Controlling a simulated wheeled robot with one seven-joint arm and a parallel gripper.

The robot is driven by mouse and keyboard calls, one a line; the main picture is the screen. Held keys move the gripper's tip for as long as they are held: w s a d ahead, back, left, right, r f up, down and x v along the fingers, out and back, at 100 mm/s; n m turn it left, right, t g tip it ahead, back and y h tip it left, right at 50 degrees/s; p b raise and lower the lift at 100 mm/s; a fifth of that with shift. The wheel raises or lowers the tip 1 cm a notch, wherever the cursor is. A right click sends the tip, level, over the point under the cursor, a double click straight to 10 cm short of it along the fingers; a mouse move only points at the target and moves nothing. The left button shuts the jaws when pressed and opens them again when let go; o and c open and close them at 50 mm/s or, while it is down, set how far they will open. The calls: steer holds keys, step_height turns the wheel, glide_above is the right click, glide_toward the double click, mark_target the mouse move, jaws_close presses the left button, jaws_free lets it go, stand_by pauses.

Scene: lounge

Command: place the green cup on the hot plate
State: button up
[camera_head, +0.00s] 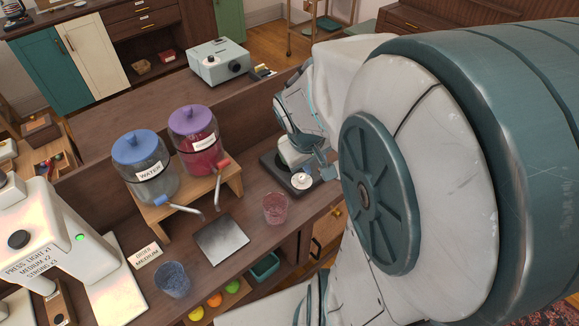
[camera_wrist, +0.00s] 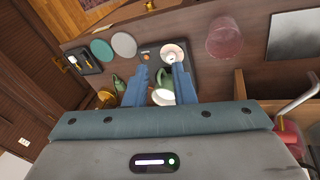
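The green cup (camera_wrist: 161,78) shows in the wrist view between the two blue fingers of my gripper (camera_wrist: 161,68), its pale inside towards the camera. The fingers lie close along both its sides and appear closed on it. The dark hot plate (camera_wrist: 190,50) is just beyond the fingertips, with a round light disc and an orange-marked knob; the cup overlaps its near edge in this view. In the head view the hot plate (camera_head: 270,162) is at the counter's right part, partly covered by my arm; the cup cannot be made out there.
A reddish glass (camera_head: 276,208) and a square metal plate (camera_head: 222,240) stand left of the hot plate. Drink dispensers (camera_head: 145,168) sit on a wooden stand behind. Two round coasters (camera_wrist: 102,49) and a small dark tray (camera_wrist: 83,61) lie left in the wrist view. Other mugs (camera_wrist: 118,83) are lower left.

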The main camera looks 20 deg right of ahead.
steer(key=s+a+r+m+t+y, duration=0.1)
steer(key=s+a+r+y, duration=0.2)
steer(key=s+a+r, duration=0.3)
step_height(320, 180, up, 2)
steer(key=shift+s+a+t, duration=0.3)
steer(key=shift+a+t, duration=0.1)
steer(key=shift+a, duration=0.65)
